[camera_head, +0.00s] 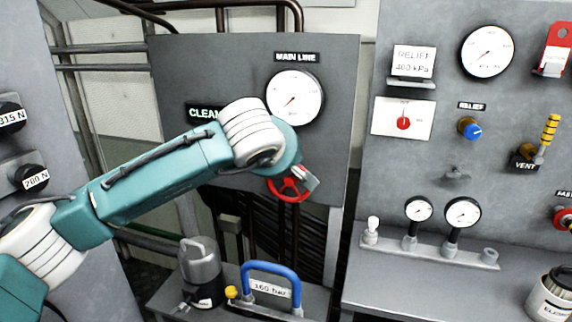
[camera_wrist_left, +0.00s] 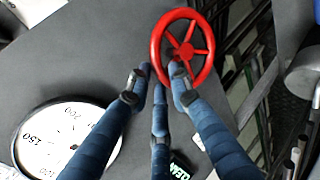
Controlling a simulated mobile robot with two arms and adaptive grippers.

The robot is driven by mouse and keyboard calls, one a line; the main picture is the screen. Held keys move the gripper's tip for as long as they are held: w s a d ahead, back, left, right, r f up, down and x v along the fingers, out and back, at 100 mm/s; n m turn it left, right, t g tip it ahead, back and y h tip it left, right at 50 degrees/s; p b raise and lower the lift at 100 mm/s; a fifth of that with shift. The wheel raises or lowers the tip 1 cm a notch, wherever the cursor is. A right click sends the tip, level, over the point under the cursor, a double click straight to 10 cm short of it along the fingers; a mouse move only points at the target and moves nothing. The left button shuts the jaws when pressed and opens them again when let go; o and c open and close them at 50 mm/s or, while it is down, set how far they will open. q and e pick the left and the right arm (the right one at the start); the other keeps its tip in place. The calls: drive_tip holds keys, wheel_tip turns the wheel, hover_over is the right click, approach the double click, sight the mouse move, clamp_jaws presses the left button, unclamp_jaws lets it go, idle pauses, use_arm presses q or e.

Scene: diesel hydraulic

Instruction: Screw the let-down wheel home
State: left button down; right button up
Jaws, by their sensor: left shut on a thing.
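A red spoked handwheel (camera_head: 288,187) is on the dark panel below the MAIN LINE gauge, which I take to be the let-down wheel. It shows whole but for part of its lower-left rim in the left wrist view (camera_wrist_left: 186,50). My left gripper (camera_wrist_left: 158,77) has its blue fingers at that lower-left rim, shut on it, with one fingertip overlapping the rim. In the head view my left gripper (camera_head: 304,181) is at the wheel's upper right, partly hidden by my teal wrist. My right gripper is not in view.
The MAIN LINE gauge (camera_head: 294,98) is just above my left wrist. A grey pump (camera_head: 200,272) and a blue handle (camera_head: 270,268) stand below on a bench. On the right panel are a blue relief knob (camera_head: 469,128) and small gauges (camera_head: 463,212) on a grey block.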

use_arm(q)
drive_tip(key=shift+d+f, duration=0.15)
drive_tip(key=c, duration=1.7)
unclamp_jaws()
drive_tip(key=shift+o, duration=1.1)
drive_tip(key=shift+w+d, duration=0.1)
drive_tip(key=v, duration=1.2)
